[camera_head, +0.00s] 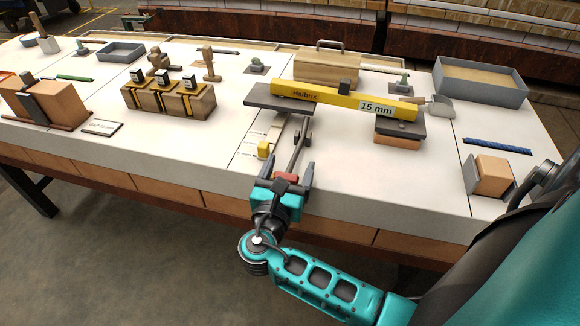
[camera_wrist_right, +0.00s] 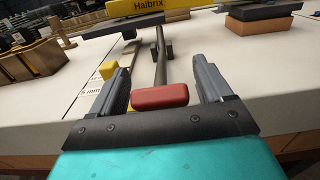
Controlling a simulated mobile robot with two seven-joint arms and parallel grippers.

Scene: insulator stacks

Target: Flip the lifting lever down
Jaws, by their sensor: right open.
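The lifting lever (camera_head: 299,146) is a dark grey bar with a red handle (camera_wrist_right: 160,96) at its near end. It runs from the table's front edge back beneath the yellow Halbrix beam (camera_head: 343,101), marked "15 mm". My right gripper (camera_head: 288,170) is open at the near end of the lever. In the right wrist view, the red handle appears between its two grey fingers, with the lever's shaft (camera_wrist_right: 160,57) running away behind it. I cannot tell whether a finger touches the handle. My left gripper is not in view.
A yellow block (camera_head: 264,149) and pale labelled strips lie just left of the lever. Dark slabs (camera_head: 278,97) carry the beam. A brick in a grey holder (camera_head: 491,176) and a blue rod (camera_head: 497,147) are to the right.

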